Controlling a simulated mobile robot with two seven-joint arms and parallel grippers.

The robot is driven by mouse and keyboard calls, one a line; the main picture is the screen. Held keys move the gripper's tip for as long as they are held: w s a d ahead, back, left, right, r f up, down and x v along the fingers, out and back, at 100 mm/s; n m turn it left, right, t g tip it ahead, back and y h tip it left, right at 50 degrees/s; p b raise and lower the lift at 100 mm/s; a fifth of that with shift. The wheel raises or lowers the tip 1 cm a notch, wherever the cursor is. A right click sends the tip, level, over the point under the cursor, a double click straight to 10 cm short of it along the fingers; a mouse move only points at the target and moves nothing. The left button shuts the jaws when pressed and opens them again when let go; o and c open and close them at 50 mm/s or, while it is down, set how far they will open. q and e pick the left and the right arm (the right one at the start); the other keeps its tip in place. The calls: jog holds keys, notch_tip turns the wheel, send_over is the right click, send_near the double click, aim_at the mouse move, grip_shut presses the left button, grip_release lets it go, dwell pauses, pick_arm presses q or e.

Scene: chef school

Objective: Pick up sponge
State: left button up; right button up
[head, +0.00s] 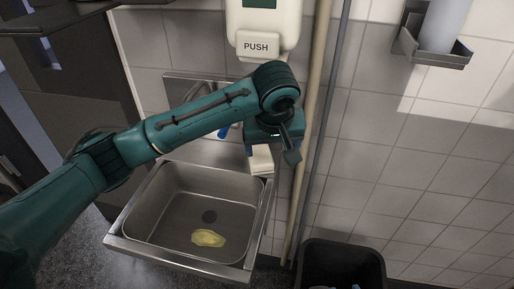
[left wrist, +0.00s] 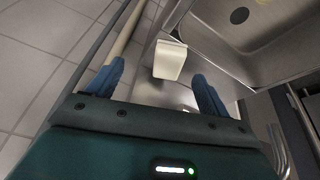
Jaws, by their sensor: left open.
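A flat yellow piece (head: 208,238) lies on the bottom of the steel sink (head: 150,245), near the drain; it may be the sponge or a cloth. A cream-white block (head: 262,160) is at the sink's right back corner, partly hidden by my left gripper (head: 271,150). What it is, I cannot tell for sure. In the left wrist view the white block (left wrist: 170,62) shows between and beyond the open blue fingers of the left gripper (left wrist: 158,71), apart from them. The left gripper is empty. My right gripper is not in view.
A white soap dispenser marked PUSH (head: 258,45) hangs on the tiled wall above my left arm. Vertical poles (head: 312,110) stand right of the sink. A black bin (head: 342,262) is at the lower right. A metal wall holder (head: 432,50) is at upper right.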

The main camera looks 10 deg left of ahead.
pick_arm(q)
notch_tip(320, 180, up, 2)
jog(key=w+a+y, duration=0.1)
jog(key=a, duration=0.1)
jog(key=n, duration=0.1)
send_over(261, 156)
jog(key=s, duration=0.3)
jog(key=f, duration=0.5)
jog(key=shift+w+d+f, duration=0.2)
jog(key=shift+d+f, duration=0.15)
jog(key=x, duration=0.6)
jog(key=shift+w+f, duration=0.15)
jog(key=shift+w, duration=0.15)
jog(key=c, duration=1.1)
jog(key=shift+c, duration=0.2)
